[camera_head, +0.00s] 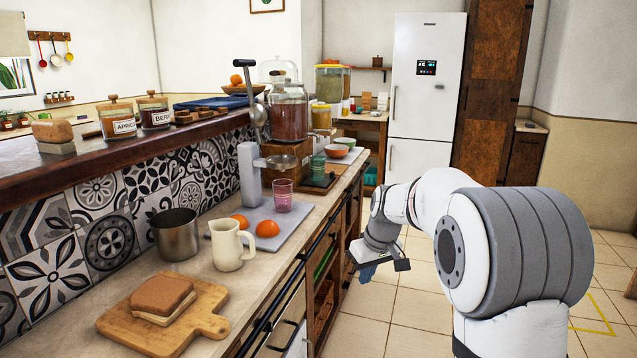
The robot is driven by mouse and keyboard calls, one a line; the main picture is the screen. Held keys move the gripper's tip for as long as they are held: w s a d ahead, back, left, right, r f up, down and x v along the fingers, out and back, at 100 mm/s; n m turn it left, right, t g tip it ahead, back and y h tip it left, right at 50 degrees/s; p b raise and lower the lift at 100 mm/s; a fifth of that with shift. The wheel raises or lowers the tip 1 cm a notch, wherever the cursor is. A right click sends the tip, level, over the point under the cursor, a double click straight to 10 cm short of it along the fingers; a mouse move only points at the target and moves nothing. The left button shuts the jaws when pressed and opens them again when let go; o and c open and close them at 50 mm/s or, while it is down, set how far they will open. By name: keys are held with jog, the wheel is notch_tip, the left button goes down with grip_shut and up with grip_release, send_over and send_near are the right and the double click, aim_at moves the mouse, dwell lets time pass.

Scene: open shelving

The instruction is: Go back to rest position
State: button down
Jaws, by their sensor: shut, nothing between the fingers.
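My gripper (366,274) hangs beside the front of the counter, over the tiled floor, at the end of my white and grey arm. It is small in the picture and partly covered by its own wrist parts. It is shut and holds nothing. It is apart from the counter objects.
The counter (203,279) on the left holds a cutting board (205,325) with bread (162,299), a cream jug (229,245), a metal pot (175,234) and a juicer tray (292,217) with oranges. A white fridge (425,95) stands behind. The tiled floor (390,310) is open.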

jog(key=s+d+r+m+p, duration=0.1)
jog(key=s+r+p, duration=0.3)
jog(key=s, duration=0.6)
jog(key=s+d+r+m+h+p, duration=0.1)
jog(key=s+r+p, duration=0.3)
jog(key=s, duration=0.7)
jog(key=s+d+r+m+p, duration=0.2)
jog(key=s+r, duration=0.4)
jog(key=s, duration=0.4)
jog(key=m+p, duration=0.1)
jog(key=p, duration=0.1)
jog(key=shift+s+h+p, duration=0.25)
jog(key=shift+h+p, duration=0.1)
jog(key=shift+h, duration=0.05)
